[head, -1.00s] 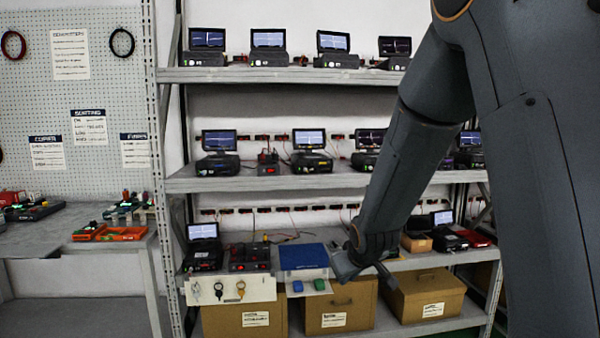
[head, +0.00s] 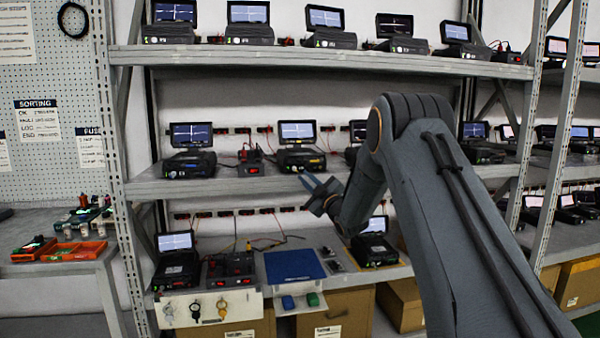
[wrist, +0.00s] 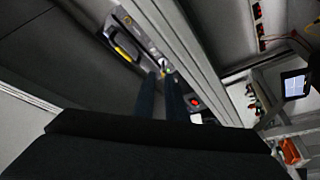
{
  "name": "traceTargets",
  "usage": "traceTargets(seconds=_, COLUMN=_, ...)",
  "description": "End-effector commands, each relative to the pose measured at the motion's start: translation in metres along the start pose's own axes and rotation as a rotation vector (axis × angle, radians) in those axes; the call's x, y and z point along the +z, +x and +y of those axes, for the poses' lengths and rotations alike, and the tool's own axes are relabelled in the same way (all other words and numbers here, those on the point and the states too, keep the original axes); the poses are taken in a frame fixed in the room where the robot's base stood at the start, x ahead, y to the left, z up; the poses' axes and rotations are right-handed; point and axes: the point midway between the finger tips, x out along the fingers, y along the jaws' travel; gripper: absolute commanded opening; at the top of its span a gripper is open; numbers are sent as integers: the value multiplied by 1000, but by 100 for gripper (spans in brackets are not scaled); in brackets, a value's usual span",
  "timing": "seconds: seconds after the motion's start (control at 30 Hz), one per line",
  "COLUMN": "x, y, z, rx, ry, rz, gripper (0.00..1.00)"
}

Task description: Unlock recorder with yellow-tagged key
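Three keys hang on a white panel (head: 240,304) at the front of the lower shelf: one with a pale tag (head: 168,313), one with a black tag (head: 195,310) and one with a yellow tag (head: 222,309). Recorders with lit screens stand on the shelves; a middle-shelf recorder (head: 300,158) carries a yellow mark. My gripper (head: 314,188) is in front of the middle shelf's edge, below that recorder and above the keys. Which recorder is locked is unclear.
Cardboard boxes (head: 402,300) stand below. Shelf edges and uprights (head: 125,200) surround my arm. A workbench (head: 60,268) with orange trays is at left.

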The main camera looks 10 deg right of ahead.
Motion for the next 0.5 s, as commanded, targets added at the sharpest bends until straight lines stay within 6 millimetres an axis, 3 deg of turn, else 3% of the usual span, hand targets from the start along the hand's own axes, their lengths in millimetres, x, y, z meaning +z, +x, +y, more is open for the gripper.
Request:
traceTargets(seconds=0.2, x=-4, y=35, z=-4, rx=-3, ry=3, rz=4, gripper=12)
traceTargets(seconds=0.5, x=-2, y=51, z=-3, rx=-2, ry=3, rz=0, gripper=12)
